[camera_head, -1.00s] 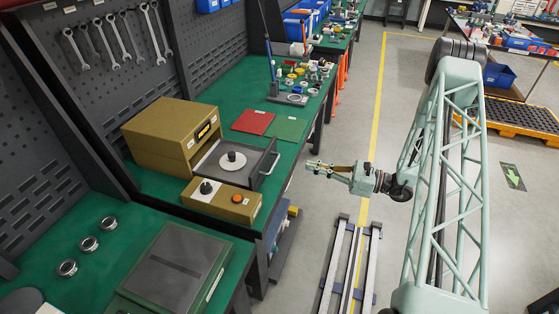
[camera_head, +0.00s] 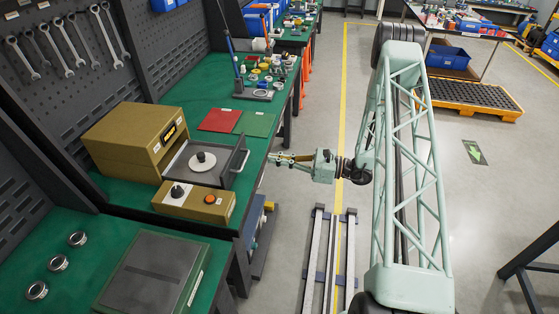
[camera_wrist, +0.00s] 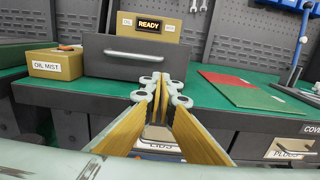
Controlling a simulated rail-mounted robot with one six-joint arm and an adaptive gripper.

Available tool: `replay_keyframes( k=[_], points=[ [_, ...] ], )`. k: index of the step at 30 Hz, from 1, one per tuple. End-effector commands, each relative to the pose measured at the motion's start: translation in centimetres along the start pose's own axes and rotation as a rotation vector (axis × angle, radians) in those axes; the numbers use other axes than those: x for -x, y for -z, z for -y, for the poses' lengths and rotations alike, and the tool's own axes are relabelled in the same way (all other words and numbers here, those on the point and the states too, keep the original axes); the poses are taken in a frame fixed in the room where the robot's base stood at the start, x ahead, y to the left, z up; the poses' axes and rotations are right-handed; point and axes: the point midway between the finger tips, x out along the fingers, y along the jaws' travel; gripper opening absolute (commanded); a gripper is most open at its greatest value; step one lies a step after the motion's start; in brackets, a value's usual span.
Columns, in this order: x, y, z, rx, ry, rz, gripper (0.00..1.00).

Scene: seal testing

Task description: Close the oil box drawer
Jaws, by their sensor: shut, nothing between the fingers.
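The oil box (camera_head: 135,138) is a mustard-coloured housing on the green bench, with a lit READY display in the wrist view (camera_wrist: 150,24). Its grey drawer (camera_head: 222,172) is pulled out toward the bench's front edge and carries a white disc with a dark knob (camera_head: 202,160). In the wrist view the drawer's dark front (camera_wrist: 105,62) faces me, with its metal handle (camera_wrist: 138,55) across the upper part. My gripper (camera_head: 268,158) is shut and empty. It is off the bench's front edge, apart from the drawer front and pointing at it.
A mustard control box labelled OIL MIST (camera_head: 195,201) stands beside the drawer. Red (camera_head: 219,120) and green (camera_head: 255,124) mats lie on the other side. Small parts (camera_head: 265,75) stand farther along the bench. Floor rails (camera_head: 330,255) run below my arm.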

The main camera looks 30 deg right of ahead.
Motion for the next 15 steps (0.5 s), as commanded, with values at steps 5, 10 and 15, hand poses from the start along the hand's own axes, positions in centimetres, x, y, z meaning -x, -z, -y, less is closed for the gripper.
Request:
replay_keyframes(
  k=[5,10,15],
  points=[
    [-2.0,0.0,-0.1,0.000,-0.002,0.000,0.00],
    [-3.8,0.0,-0.1,0.000,-0.002,0.000,0.00],
    [-5.6,0.0,-0.1,0.000,-0.002,0.000,0.00]
  ],
)
